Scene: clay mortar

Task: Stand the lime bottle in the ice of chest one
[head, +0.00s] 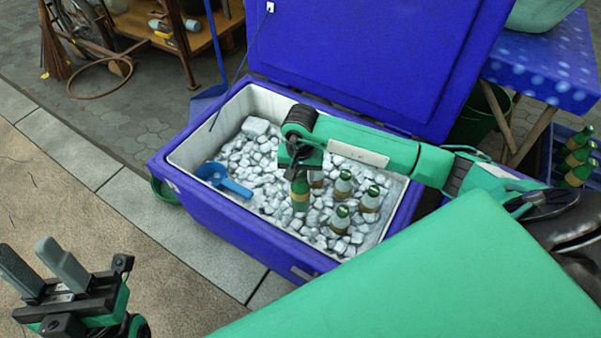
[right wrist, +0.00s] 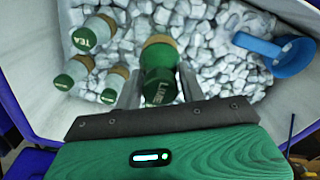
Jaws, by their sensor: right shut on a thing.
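My right gripper (head: 301,160) is shut on the lime bottle (head: 300,192), a green bottle with a tan band, inside the open blue ice chest (head: 235,224). In the right wrist view the lime bottle (right wrist: 160,72) shows its "LIME" lettering between the fingers of my right gripper (right wrist: 160,90). The bottle is about upright, over or in the ice (head: 262,160); whether its base rests in the ice I cannot tell. My left gripper (head: 45,268) is open and empty over the pavement, at the lower left of the head view.
A blue scoop (head: 222,180) lies on the ice at the left. The raised lid (head: 370,50) is behind. A crate of green bottles (head: 578,160) is at the far right.

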